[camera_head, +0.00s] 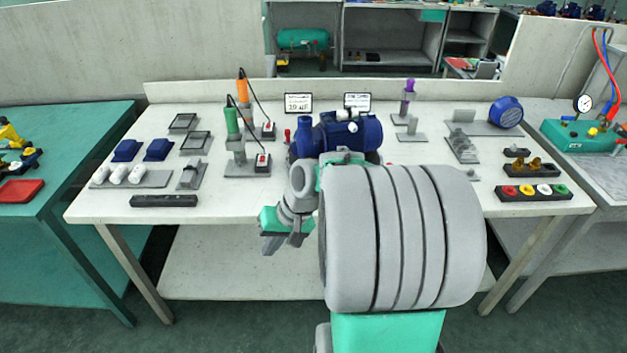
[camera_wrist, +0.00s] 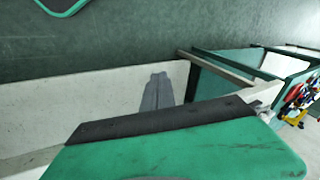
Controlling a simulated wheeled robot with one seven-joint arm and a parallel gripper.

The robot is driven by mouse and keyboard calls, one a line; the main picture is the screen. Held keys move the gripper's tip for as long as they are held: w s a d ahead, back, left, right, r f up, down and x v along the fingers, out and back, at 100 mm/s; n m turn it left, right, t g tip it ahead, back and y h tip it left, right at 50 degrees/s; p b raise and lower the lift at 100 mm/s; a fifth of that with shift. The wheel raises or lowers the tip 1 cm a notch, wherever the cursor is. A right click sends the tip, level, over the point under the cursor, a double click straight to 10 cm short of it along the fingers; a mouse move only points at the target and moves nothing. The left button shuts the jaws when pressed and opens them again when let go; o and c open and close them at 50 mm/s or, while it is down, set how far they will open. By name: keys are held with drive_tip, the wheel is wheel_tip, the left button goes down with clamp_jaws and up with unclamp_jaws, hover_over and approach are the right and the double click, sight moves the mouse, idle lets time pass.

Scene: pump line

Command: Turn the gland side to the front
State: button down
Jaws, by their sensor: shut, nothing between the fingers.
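A dark blue pump (camera_head: 352,131) stands at the middle of the white workbench, with small white fittings on top. A round blue end faces left. My arm hides its lower front, and I cannot tell which side bears the gland. My gripper (camera_head: 272,246) hangs low in front of the bench's front edge, left of the pump and apart from it. Its grey fingers point down and are together, empty. In the wrist view the closed fingertips (camera_wrist: 157,82) show against a pale surface and green floor; the pump is not in this view.
Green and orange screwdrivers (camera_head: 232,122) stand left of the pump beside small switch boxes. Blue covers (camera_head: 158,149), white cylinders (camera_head: 117,174) and trays lie farther left. A purple-topped tool (camera_head: 408,93), a round blue cover (camera_head: 505,112) and a coloured button strip (camera_head: 534,191) are on the right.

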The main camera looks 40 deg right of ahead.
drive_tip(key=s+d+r+m+t+y+p, duration=0.15)
drive_tip(key=d+m+t, duration=0.35)
drive_tip(key=d, duration=0.7)
drive_tip(key=s+d+r+m+t+y+p, duration=0.1)
drive_tip(key=s+d+r+m+t, duration=0.3)
drive_tip(key=d, duration=0.9)
drive_tip(key=shift+t, duration=0.5)
drive_tip(key=w+f+b, duration=0.1)
drive_tip(key=w+a+f+b, duration=0.1)
drive_tip(key=w+b, duration=0.1)
drive_tip(key=w+a+f+b, duration=0.1)
drive_tip(key=shift+w+b, duration=0.3)
drive_tip(key=shift+w, duration=0.05)
drive_tip(key=x, duration=0.3)
drive_tip(key=r+x, duration=0.1)
drive_tip(key=x, duration=0.5)
drive_tip(key=shift+w+r, duration=0.35)
drive_tip(key=shift+w, duration=0.05)
